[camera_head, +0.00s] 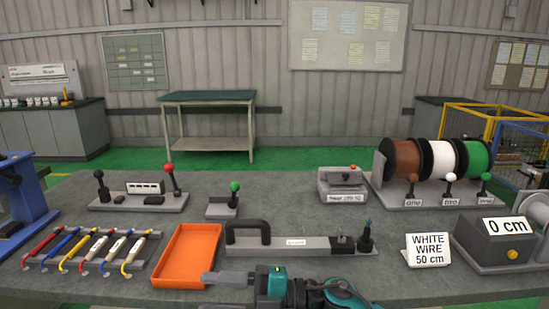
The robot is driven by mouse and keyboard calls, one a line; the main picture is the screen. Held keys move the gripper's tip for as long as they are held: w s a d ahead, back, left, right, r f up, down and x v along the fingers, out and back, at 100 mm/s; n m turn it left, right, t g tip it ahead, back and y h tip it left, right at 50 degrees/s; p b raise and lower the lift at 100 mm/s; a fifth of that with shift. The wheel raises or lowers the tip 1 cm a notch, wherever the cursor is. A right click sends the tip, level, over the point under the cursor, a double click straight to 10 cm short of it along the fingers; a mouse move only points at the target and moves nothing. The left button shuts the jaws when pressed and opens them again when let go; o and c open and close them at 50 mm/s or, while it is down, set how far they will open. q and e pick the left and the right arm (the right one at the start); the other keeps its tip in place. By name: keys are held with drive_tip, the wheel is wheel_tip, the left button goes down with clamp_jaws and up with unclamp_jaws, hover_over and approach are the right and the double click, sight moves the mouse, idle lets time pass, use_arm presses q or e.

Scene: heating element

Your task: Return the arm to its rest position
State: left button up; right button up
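One of my grippers (210,293), teal and black with grey fingers, shows at the bottom centre. Its body extends to the right, so I take it as my right one. Its two fingers point left with a gap between them, and no object shows in the gap. The lower finger is cut by the picture's edge. It is in front of the orange tray (187,254) and a long grey bench device with a black handle (290,245). My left gripper is not in view.
The grey table (130,288) holds several coloured-handled tools (85,247) at left, lever boxes (138,198) behind, and wire spools (440,160) at right. A "WHITE WIRE 50 cm" sign (428,250) stands beside a "0 cm" box (497,243). A blue machine (25,195) is at the left edge.

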drive_tip(key=w+d+f+m+t+h, duration=0.2)
drive_tip(key=d+f+m+t+h, duration=0.55)
drive_tip(key=d+m+t, duration=0.75)
use_arm(q)
drive_tip(key=s+f+g, duration=0.1)
drive_tip(key=s+f, duration=0.9)
drive_tip(key=f, duration=0.1)
drive_tip(key=shift+s+a, duration=0.15)
drive_tip(key=shift+a, duration=0.05)
use_arm(e)
drive_tip(key=s+d+f+m+g+h, duration=0.1)
drive_tip(key=s+d+f+m+h, duration=0.3)
drive_tip(key=f, duration=0.5)
drive_tip(key=s+d+f+m+g+h, duration=0.2)
drive_tip(key=s+d+f+m+h, duration=0.3)
drive_tip(key=s+d+f+m, duration=0.2)
drive_tip(key=s+f+m, duration=0.2)
drive_tip(key=s, duration=0.1)
drive_tip(key=shift+s+d+g, duration=0.15)
drive_tip(key=shift+d+g, duration=0.15)
use_arm(q)
drive_tip(key=shift+f, duration=0.1)
